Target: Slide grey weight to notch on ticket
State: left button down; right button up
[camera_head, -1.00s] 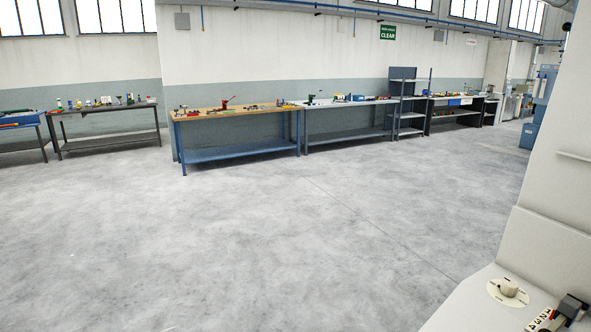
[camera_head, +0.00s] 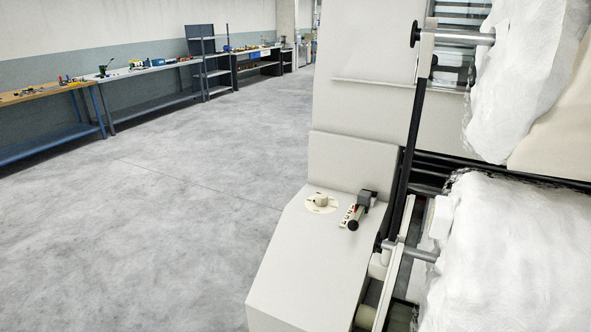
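A small dark grey block (camera_head: 366,198), which may be the grey weight, sits on top of the cream machine housing near the middle right. A bar with a dark round end (camera_head: 353,224) runs from it toward the front. Beside the bar lies a small white strip with dark marks (camera_head: 346,214), perhaps the ticket; its marks and any notch are too small to read. Neither of my grippers is in view.
A round dial with a knob (camera_head: 320,201) is on the same cream housing (camera_head: 300,250), left of the bar. White fibre masses (camera_head: 500,250) and a black upright lever (camera_head: 412,140) are on the right. Workbenches (camera_head: 150,72) line the left wall; the floor (camera_head: 150,230) is clear.

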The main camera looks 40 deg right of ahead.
aim_at(364, 198)
jog(key=z, duration=1.6)
